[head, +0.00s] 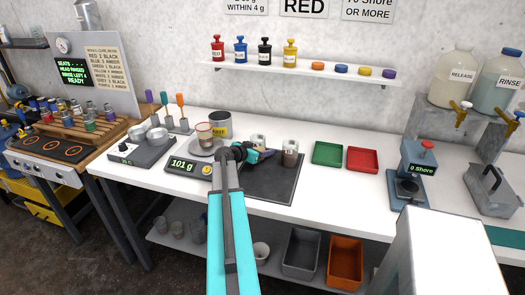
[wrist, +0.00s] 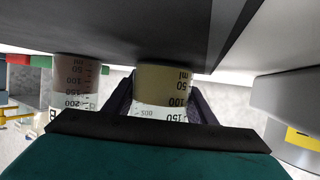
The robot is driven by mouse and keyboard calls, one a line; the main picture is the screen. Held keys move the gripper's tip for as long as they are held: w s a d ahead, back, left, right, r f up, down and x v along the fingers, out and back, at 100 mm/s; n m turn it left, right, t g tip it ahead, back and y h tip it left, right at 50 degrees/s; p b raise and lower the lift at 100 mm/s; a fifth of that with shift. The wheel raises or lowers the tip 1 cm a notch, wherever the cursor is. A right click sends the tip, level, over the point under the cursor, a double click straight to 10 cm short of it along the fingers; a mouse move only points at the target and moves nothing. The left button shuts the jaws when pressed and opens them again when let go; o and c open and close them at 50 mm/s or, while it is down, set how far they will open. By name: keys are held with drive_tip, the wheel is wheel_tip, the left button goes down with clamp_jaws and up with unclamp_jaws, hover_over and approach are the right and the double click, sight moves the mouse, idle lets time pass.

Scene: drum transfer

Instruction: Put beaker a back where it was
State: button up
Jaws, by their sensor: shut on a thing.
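My gripper (head: 256,154) is over the dark mat (head: 268,184) in the head view, shut on a beaker (head: 259,139) with pale yellowish contents. In the wrist view, which is upside down, the fingers stand on both sides of this beaker (wrist: 162,84). Its letter is hidden, so I take it for beaker a only by its neighbour. The second beaker (head: 290,151), with brown contents and part of a "B" showing in the wrist view (wrist: 76,85), stands beside it, apart. The held beaker's base is close to the mat; I cannot tell whether it touches.
A scale (head: 185,167) reading 101 g stands left of the mat with a cup (head: 204,131) on it. A grey can (head: 219,122) is behind. Green (head: 327,153) and red (head: 362,159) trays lie to the right. The bench front right of the mat is clear.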

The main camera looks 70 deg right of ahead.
drive_tip(key=shift+f+b, duration=0.15)
drive_tip(key=shift+b, duration=0.15)
drive_tip(key=o, duration=1.2)
drive_tip(key=shift+r+p, duration=0.2)
drive_tip(key=shift+p, duration=0.1)
drive_tip(key=b+v, duration=0.3)
drive_tip(key=v, duration=0.8)
drive_tip(key=shift+f, duration=0.1)
drive_tip(key=shift+w+a+r, duration=0.2)
drive_tip(key=shift+a+r, duration=0.05)
drive_tip(key=shift+a, duration=0.2)
